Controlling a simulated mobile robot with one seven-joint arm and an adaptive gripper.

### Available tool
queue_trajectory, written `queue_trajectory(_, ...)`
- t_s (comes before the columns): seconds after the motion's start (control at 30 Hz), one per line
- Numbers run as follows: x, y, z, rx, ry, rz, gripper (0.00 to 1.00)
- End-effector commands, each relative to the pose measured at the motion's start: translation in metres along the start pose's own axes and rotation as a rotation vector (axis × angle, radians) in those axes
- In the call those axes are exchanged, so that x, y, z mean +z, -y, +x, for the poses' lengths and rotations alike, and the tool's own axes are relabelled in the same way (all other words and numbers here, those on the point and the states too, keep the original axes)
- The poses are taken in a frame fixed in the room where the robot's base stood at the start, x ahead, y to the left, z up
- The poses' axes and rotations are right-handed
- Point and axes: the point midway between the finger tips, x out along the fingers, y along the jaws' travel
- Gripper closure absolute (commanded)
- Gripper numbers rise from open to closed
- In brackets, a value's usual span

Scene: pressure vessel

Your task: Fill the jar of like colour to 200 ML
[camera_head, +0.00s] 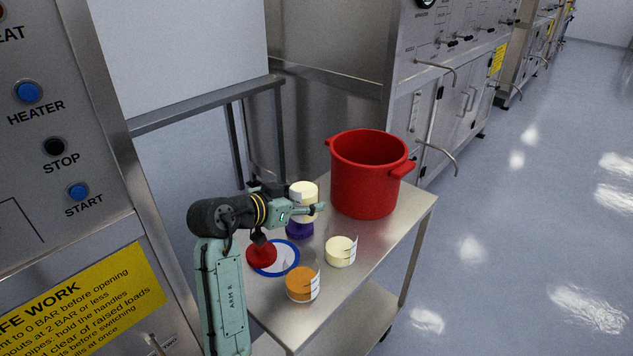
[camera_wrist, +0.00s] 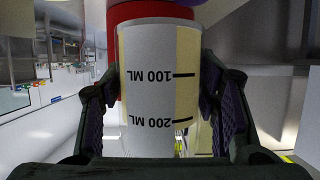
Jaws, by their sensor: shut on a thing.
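My gripper (camera_head: 312,208) is shut on a clear measuring jar with cream contents (camera_head: 303,191), held above the table. In the wrist view the held jar (camera_wrist: 160,90) sits between both fingers; its white label's 100 ML and 200 ML marks read upside down. A purple jar (camera_head: 299,229) shows just below the held jar, partly hidden by it; I cannot tell whether they touch. A cream jar (camera_head: 341,251) with a marked label stands to the right on the table. An orange jar (camera_head: 301,285) with a similar label stands nearer the front.
A large red pot (camera_head: 364,180) stands at the table's back. A red object (camera_head: 261,256) rests on a blue-rimmed white disc (camera_head: 291,262) beside my arm. The steel table (camera_head: 385,230) has free room at its right. Control panels (camera_head: 60,130) stand at left.

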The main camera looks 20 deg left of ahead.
Motion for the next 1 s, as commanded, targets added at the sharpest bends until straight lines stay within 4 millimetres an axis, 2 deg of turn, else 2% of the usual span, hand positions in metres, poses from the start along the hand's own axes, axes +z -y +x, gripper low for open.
queue_trajectory(0.1, 0.006, -0.001, 0.002, 0.000, -0.001, -0.001, 0.73)
queue_trajectory(0.5, 0.008, -0.001, 0.003, -0.005, -0.002, 0.010, 0.73)
queue_trajectory(0.77, 0.015, -0.011, 0.006, -0.076, -0.002, 0.180, 0.73)
queue_trajectory(1.0, -0.004, -0.018, -0.002, -0.124, -0.002, 0.298, 0.73)
